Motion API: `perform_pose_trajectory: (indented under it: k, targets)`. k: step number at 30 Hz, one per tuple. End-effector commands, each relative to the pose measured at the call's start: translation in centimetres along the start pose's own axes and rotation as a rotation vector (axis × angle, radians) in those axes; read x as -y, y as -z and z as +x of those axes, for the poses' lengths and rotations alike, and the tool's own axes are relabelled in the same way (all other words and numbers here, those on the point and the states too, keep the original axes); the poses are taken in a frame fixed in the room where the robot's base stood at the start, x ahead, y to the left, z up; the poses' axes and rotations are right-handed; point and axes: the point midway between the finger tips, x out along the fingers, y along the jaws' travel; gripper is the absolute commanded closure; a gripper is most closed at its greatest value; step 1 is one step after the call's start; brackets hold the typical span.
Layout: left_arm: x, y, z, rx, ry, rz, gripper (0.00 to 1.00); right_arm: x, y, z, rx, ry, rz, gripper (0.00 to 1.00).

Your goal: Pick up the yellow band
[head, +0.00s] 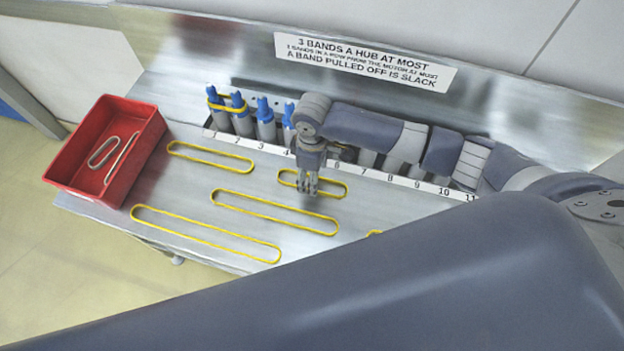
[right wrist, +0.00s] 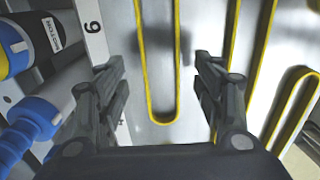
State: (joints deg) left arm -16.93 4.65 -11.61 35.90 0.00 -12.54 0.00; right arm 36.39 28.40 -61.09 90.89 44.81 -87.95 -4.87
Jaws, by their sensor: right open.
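Several yellow bands lie flat on the steel table. A short one (head: 325,177) is under my right gripper (head: 307,192), near the numbered strip. Longer ones lie at the upper left (head: 210,149), the middle (head: 275,204) and the lower left (head: 207,226). In the right wrist view, the rounded end of one yellow band (right wrist: 148,95) shows between the two fingers of my open right gripper (right wrist: 160,75). The fingers are apart and hold nothing; their exact height above the band is unclear. My left gripper is not in view.
A red bin (head: 75,142) at the left holds pale bands. Blue-topped hubs (head: 264,112) stand along the back; a yellow band (head: 228,108) is around the left two. A numbered strip (head: 400,180) and a sign (head: 365,60) are behind. My arm hides the table's lower right.

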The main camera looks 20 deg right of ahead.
Motion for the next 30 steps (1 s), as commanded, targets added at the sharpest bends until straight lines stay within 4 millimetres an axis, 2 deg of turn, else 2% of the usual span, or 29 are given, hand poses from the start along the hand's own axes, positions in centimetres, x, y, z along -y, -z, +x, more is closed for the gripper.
perform_pose_trajectory:
  k: [2,5,14,15,20,21,30]
  targets:
    - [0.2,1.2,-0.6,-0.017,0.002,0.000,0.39,0.1,0.1,0.9,0.001,0.002,0.001,0.38]
    - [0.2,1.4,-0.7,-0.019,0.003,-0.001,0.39,0.1,0.0,2.1,0.000,0.001,0.000,0.38]
    - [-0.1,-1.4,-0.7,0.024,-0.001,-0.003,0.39,0.0,0.0,2.8,-0.001,-0.001,-0.001,0.38]
    - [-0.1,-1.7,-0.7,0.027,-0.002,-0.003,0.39,0.0,0.0,2.8,-0.001,-0.001,-0.001,0.43]
    - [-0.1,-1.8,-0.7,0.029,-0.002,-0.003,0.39,0.0,0.1,2.8,-0.001,-0.001,-0.001,0.79]
    - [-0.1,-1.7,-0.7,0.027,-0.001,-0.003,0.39,0.0,0.1,2.8,-0.001,-0.001,-0.001,0.82]
    - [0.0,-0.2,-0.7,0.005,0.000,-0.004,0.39,0.0,0.1,2.7,-0.001,-0.001,-0.001,0.82]
